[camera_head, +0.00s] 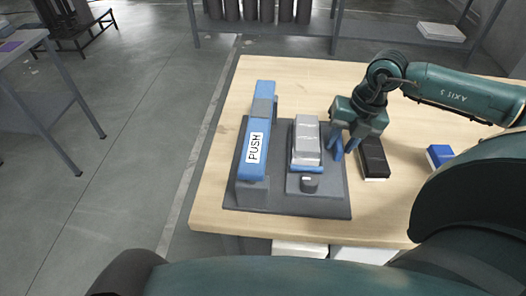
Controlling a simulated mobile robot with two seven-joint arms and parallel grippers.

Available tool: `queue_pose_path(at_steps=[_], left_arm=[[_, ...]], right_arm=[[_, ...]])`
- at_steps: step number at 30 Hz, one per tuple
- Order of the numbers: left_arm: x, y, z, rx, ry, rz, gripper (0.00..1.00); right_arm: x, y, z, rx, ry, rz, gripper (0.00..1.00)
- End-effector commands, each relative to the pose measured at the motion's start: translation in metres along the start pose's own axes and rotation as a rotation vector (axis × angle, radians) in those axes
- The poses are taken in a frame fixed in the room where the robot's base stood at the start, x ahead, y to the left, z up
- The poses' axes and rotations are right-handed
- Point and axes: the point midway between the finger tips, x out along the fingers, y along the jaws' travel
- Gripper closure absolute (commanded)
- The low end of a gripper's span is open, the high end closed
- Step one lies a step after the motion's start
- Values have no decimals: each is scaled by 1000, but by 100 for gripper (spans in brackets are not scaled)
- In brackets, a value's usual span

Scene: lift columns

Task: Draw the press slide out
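The press stands on a dark grey base plate (330,201) on the wooden table. Its long blue arm marked PUSH (262,97) runs along the left side. The press slide (307,168) is on the right part of the base, with a blue edge and a dark round knob (310,183) at its near end. A light grey block (307,138) lies on the slide. My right gripper (344,151) points down just right of the block, its blue fingers apart with nothing visible between them. I cannot tell whether it touches the slide. My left gripper is not in view.
A black block (374,157) lies right of the base plate, close to my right gripper. A blue block (440,156) lies farther right. The wooden table (215,196) is bare at its left edge and far side. A rack with dark cylinders (268,10) stands behind.

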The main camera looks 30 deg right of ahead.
Motion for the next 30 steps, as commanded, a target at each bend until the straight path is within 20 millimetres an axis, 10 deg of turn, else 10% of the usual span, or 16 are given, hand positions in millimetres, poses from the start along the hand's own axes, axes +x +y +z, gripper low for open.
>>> queue_pose_path(at_steps=[30], left_arm=[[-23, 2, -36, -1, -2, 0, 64]], right_arm=[[-68, 14, -1, -1, 3, -2, 69]])
